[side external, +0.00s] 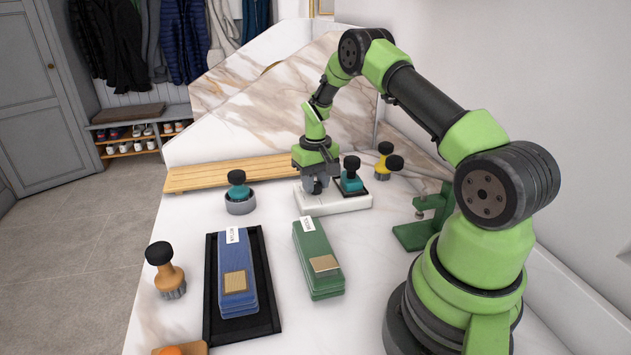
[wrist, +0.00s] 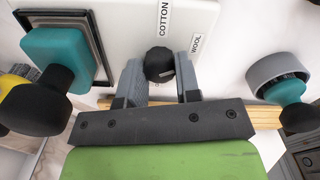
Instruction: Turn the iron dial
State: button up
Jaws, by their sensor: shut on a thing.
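The iron dial (wrist: 158,64) is a round black knob on a white block (wrist: 120,18), with a small light mark on its right side. The labels COTTON and WOOL stand on the block beyond and to the right of the dial. My gripper (wrist: 160,70) is shut on the dial, one grey finger on each side. In the side external view my gripper (side external: 316,187) points down at the left part of the white block (side external: 340,204), and its fingers largely hide the dial there.
A teal iron-like tool (side external: 351,182) with a black knob stands on a dark plate at the block's right. A grey-rimmed round tool (side external: 240,207) stands to the left. A wooden slat board (side external: 225,174) lies behind. Blue (side external: 236,285) and green (side external: 319,265) blocks lie in front.

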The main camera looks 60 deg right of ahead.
jog(key=o, duration=0.9)
jog(key=shift+r, duration=0.1)
notch_tip(320, 180, up, 10)
jog(key=shift+f, duration=0.1)
